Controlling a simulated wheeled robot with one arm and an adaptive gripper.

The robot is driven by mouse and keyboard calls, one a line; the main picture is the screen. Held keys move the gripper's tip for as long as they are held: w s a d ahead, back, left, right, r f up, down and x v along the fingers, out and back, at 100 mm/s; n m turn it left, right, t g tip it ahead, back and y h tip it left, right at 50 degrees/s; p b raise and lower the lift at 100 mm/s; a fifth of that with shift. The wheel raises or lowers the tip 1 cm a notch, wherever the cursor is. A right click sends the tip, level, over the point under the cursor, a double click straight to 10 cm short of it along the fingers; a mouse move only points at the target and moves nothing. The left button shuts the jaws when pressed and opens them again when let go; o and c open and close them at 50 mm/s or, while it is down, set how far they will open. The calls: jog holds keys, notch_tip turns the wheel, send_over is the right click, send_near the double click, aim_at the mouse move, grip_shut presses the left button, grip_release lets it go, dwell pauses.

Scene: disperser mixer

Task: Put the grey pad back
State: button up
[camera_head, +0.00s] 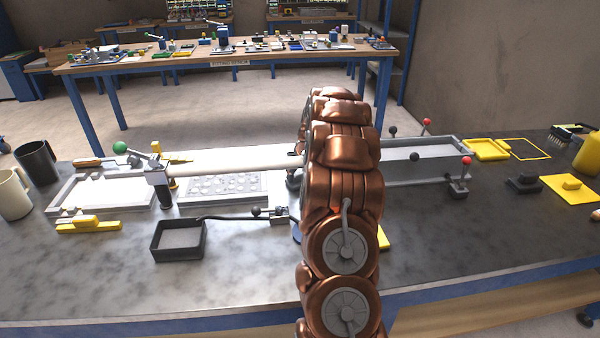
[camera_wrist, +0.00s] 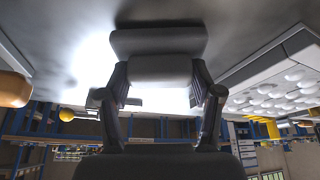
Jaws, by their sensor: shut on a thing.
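In the wrist view, my gripper (camera_wrist: 160,97) has a finger on each side of a grey block with a wider, darker plate (camera_wrist: 158,42). It is shut on this piece, which looks like the grey pad. The pad is close to the grey worktop, but I cannot tell whether it touches. In the head view, my copper arm hides the gripper and the pad. A dark open tray with a grey floor (camera_head: 180,239) stands left of the arm. I cannot tell whether it is the pad's place.
A plate with round bumps (camera_head: 222,187) lies left of the arm; it also shows in the wrist view (camera_wrist: 285,88). A green-knobbed lever (camera_head: 120,148), a long grey trough (camera_head: 425,160) and red-knobbed levers (camera_head: 466,161) stand around. The front worktop (camera_head: 90,280) is clear.

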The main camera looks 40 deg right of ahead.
jog(key=shift+f, duration=0.1)
jog(key=o, duration=1.1)
jog(key=b+v, duration=0.2)
jog(key=v, duration=1)
